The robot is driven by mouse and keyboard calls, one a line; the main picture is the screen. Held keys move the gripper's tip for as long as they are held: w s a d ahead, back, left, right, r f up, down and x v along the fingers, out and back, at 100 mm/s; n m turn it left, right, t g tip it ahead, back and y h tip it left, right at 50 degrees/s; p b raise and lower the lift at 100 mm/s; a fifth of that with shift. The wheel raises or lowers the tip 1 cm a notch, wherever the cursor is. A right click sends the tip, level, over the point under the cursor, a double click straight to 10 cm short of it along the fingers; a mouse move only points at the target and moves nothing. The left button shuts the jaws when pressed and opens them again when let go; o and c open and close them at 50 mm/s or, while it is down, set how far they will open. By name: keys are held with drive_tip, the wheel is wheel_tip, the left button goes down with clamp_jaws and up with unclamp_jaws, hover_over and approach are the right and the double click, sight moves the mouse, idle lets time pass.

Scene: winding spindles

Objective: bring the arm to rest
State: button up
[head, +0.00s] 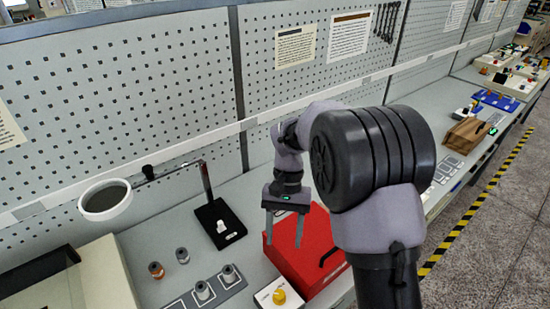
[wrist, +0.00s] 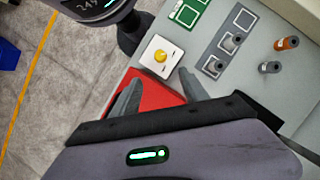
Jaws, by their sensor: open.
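My gripper (head: 283,243) hangs with its two fingers apart and nothing between them, in front of the red box (head: 315,248) on the bench. In the wrist view my gripper (wrist: 160,80) also shows spread, empty fingers, with the red box (wrist: 152,98) behind them. My arm is raised and bent over the bench. An orange spindle (head: 156,270) and a grey spindle (head: 182,256) stand loose on the bench. Two more grey spindles (head: 203,290) (head: 229,273) stand on a grey tray (head: 238,287); they also show in the wrist view (wrist: 232,42).
A white box with a yellow knob (head: 278,297) sits by the red box. A ring magnifier (head: 105,199) on a black-based stand (head: 212,237) is to the left. A pegboard wall (head: 160,80) runs behind. Floor (head: 500,230) lies open at the right.

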drive_tip(key=s+d+r+m+t+y+b, duration=0.1)
drive_tip(key=s+d+r+t+b, duration=0.15)
drive_tip(key=s+b, duration=0.25)
drive_tip(key=s+d+r+t+b, duration=0.1)
drive_tip(key=s+r+t+b, duration=0.15)
drive_tip(key=s+b, duration=0.25)
drive_tip(key=s+d+f+m+t+b, duration=0.1)
drive_tip(key=s+f+t+b, duration=0.2)
drive_tip(key=s, duration=0.5)
drive_tip(key=shift+s+d+f+t+b, duration=0.25)
drive_tip(key=shift+d+f+t+b, duration=0.15)
drive_tip(key=shift+t+b, duration=0.55)
